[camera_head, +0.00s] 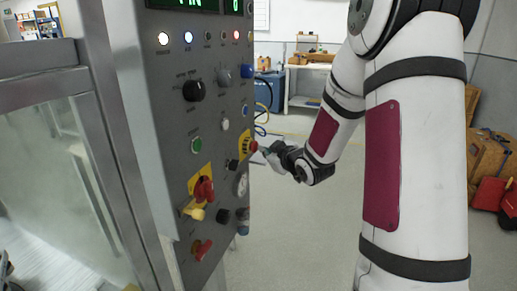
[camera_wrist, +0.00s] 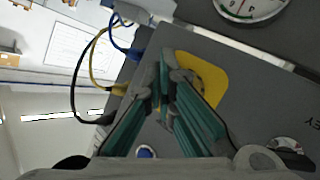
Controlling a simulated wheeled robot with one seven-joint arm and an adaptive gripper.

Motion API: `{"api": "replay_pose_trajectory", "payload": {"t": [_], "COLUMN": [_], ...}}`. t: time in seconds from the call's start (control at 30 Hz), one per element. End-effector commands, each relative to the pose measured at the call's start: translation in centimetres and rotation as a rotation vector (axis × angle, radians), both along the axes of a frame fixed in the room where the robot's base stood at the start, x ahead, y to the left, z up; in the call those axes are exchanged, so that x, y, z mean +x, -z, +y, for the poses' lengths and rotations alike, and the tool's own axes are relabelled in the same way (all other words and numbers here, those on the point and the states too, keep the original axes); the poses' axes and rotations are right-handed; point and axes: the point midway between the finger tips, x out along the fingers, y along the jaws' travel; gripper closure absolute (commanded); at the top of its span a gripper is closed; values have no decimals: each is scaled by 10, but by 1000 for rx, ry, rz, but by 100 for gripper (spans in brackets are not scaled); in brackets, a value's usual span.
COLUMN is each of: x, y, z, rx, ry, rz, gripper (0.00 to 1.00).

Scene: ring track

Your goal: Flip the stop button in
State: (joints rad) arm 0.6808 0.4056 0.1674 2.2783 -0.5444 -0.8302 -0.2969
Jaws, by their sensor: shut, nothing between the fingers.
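A red stop button (camera_head: 253,146) on a yellow plate sits near the right edge of the grey control panel (camera_head: 222,105) in the head view. My gripper (camera_head: 268,151) is just to the right of this button, its tips close to it; I cannot tell whether they touch. In the wrist view my gripper (camera_wrist: 166,78) has its green-sided fingers together and empty, in front of the yellow plate (camera_wrist: 213,75). The fingers hide much of the plate's left part, and the red button is not clearly visible there.
The panel also carries a red switch on a yellow plate (camera_head: 204,188), a lower red knob (camera_head: 202,249), a black knob (camera_head: 194,91) and several lamps. A glass-fronted cabinet door (camera_head: 60,170) stands at left. Cables (camera_wrist: 88,75) hang beside the panel. Floor right of the panel is clear.

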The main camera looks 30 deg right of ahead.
Motion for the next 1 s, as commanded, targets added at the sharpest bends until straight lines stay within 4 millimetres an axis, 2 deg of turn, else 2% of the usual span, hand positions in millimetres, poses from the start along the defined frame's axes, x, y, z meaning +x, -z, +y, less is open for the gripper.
{"api": "replay_pose_trajectory", "payload": {"t": [0.57, 1.0], "x": [2, -13], "y": [-1, -1], "z": [2, -9], "rx": [0, 1], "ry": [-2, 0], "rz": [-2, -1], "gripper": [100, 100]}}
